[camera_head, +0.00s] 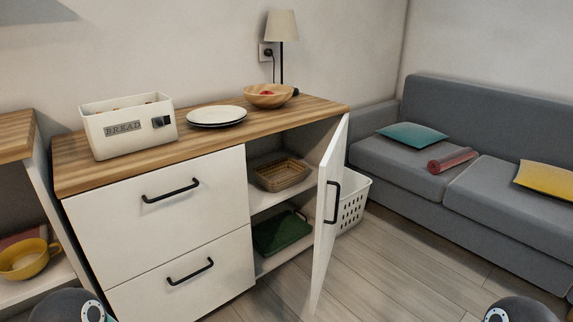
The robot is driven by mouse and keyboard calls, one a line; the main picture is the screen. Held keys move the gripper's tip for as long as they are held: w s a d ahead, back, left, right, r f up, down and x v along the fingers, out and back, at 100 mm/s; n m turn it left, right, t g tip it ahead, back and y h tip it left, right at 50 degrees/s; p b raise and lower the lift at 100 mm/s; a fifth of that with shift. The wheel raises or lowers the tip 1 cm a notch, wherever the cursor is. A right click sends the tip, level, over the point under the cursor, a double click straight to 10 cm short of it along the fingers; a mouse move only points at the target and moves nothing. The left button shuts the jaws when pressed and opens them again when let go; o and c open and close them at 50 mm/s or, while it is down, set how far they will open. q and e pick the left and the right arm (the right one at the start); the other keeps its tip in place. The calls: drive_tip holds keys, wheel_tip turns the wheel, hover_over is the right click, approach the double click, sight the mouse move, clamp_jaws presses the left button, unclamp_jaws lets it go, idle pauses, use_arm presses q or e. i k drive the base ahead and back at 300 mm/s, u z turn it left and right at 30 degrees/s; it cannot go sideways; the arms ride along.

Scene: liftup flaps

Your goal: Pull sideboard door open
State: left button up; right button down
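The sideboard (160,210) is white with a wooden top and stands at the left and middle. Its right-hand door (329,220) stands wide open, swung out toward the front right. The black door handle (333,202) is on the door's face, with nothing touching it. Inside the open bay are a wicker basket (283,175) on the upper shelf and a green tray (280,233) on the lower one. Dark rounded parts of my own arms show at the bottom left and bottom right edges. Neither gripper's fingers are in view.
Two drawers with black handles (171,190) are shut. A bread box (127,125), plates (216,117), a wooden bowl (268,96) and a lamp (282,30) stand on top. A white laundry basket (352,205) is behind the door. A grey sofa (470,150) is at right. Floor in front is clear.

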sight(331, 166)
drive_tip(key=u, duration=0.2)
drive_tip(key=i, duration=1)
drive_tip(key=z, duration=0.05)
